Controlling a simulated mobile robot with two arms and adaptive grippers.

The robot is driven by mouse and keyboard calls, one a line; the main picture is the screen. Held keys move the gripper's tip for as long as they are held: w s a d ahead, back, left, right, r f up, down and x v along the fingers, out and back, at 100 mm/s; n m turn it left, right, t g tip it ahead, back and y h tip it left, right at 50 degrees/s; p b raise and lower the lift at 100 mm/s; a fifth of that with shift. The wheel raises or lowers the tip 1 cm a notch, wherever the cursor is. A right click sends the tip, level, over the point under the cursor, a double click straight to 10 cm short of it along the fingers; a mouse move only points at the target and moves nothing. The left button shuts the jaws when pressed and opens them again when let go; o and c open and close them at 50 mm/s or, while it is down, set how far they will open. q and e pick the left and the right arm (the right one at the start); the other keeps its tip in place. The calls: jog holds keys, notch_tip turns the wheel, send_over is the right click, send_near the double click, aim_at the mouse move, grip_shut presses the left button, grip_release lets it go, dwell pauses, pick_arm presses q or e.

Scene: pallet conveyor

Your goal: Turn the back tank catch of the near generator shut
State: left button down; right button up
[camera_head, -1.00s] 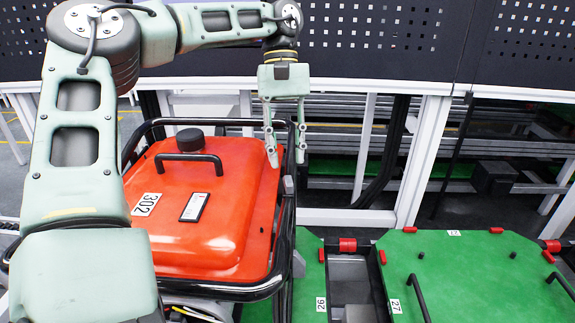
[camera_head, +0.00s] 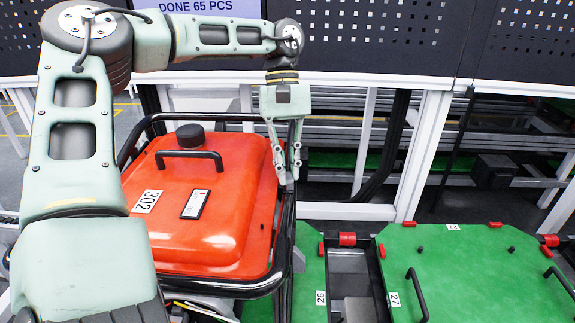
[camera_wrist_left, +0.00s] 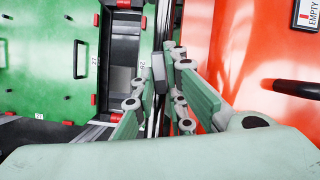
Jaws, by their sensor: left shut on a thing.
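The near generator has an orange-red tank (camera_head: 215,225) marked 302, with a black cap and handle, inside a black tube frame. My left gripper (camera_head: 288,180) is at the tank's right edge, near its back corner. Its fingers are shut on the small grey back tank catch, which they mostly hide in the head view. The left wrist view shows the catch (camera_wrist_left: 158,67) as a grey block between the fingertips, beside the black frame bar. Its exact angle is hard to tell. My right gripper is in neither view.
A second grey piece (camera_head: 298,261) sits farther forward on the frame's right side. A green pallet (camera_head: 465,260) with black handles and red corner pieces lies at the right. A white rack frame (camera_head: 345,212) and dark perforated panels stand behind.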

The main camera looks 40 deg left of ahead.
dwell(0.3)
pick_arm(q)
jog(key=shift+f+n+b, duration=0.1)
jog(key=shift+n+b, duration=0.4)
jog(key=shift+n, duration=0.1)
jog(key=shift+s+n+t+b, duration=0.35)
jog(key=shift+n+t+b, duration=0.6)
jog(key=shift+n+b, duration=1.05)
jog(key=shift+s+n+t+b, duration=0.4)
jog(key=shift+n+t+b, duration=0.7)
jog(key=shift+n, duration=1.65)
jog(key=shift+s+n+t+b, duration=0.35)
jog(key=shift+n+t+b, duration=0.5)
jog(key=shift+n+b, duration=1.15)
jog(key=shift+n+p, duration=0.3)
jog(key=shift+n, duration=0.25)
jog(key=shift+r, duration=0.2)
